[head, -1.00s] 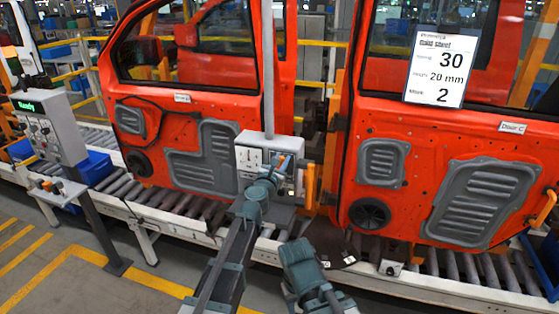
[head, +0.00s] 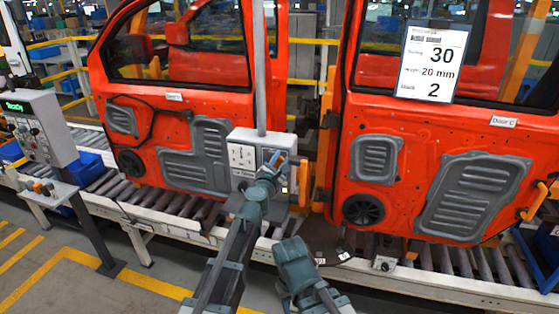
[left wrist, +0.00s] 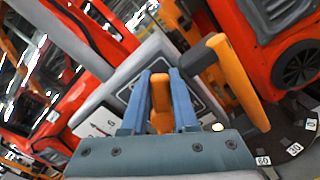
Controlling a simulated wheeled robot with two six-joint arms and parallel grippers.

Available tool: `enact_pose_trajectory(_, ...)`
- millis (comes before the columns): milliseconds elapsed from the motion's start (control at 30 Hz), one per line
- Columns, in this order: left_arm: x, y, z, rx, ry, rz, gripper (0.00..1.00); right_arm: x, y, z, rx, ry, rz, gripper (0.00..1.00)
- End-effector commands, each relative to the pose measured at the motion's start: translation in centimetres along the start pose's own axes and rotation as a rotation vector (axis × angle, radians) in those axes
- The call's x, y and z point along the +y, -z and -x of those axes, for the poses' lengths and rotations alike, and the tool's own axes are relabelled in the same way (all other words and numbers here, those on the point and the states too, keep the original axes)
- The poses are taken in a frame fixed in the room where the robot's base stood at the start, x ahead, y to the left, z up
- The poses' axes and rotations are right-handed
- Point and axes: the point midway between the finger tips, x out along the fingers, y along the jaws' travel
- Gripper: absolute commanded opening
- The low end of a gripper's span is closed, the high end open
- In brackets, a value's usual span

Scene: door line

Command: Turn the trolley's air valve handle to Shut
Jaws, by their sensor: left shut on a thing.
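The trolley's grey valve box (head: 241,157) stands on the line between the two orange doors, with a pale pole rising from it. My left gripper (head: 277,159) is at its right part. In the left wrist view, my left gripper's blue fingers (left wrist: 160,102) are closed on a small orange handle (left wrist: 161,90) in front of a marked plate, whose lettering I cannot read. The fingers hide part of the handle and dial. My right arm's end (head: 293,258) is low in the middle of the head view, apart from the box; its fingers do not show.
A larger orange grab handle (left wrist: 238,80) stands close beside my left gripper. The orange doors (head: 160,75) and (head: 420,130) flank the box above the rollers (head: 470,277). A dark disc with number tags (head: 335,247) lies nearby. A control stand (head: 40,128) is at the left.

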Motion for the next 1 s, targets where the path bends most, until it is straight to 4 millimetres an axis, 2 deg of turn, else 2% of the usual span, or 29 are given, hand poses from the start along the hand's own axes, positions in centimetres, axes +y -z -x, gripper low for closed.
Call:
enact_pose_trajectory(233,-0.04,0.0,0.06,0.0,0.0,0.002,0.0,0.0,0.0,-0.02,0.0,0.0,0.0,0.5)
enact_pose_trajectory(267,-0.04,-0.01,0.06,0.0,0.0,0.002,0.29,0.0,0.0,-0.02,0.0,0.0,0.0,0.5)
enact_pose_trajectory(400,-0.03,0.0,0.05,0.0,0.0,0.002,0.54,0.0,0.0,-0.02,0.0,0.0,0.0,0.5)
enact_pose_trajectory(433,-0.04,-0.01,0.05,0.0,0.001,0.002,0.57,0.0,0.0,-0.02,0.0,0.0,0.0,0.5)
enact_pose_trajectory(1000,0.13,-0.06,0.0,-0.001,0.001,0.029,0.57,0.01,-0.01,0.12,0.0,0.0,0.0,0.5)
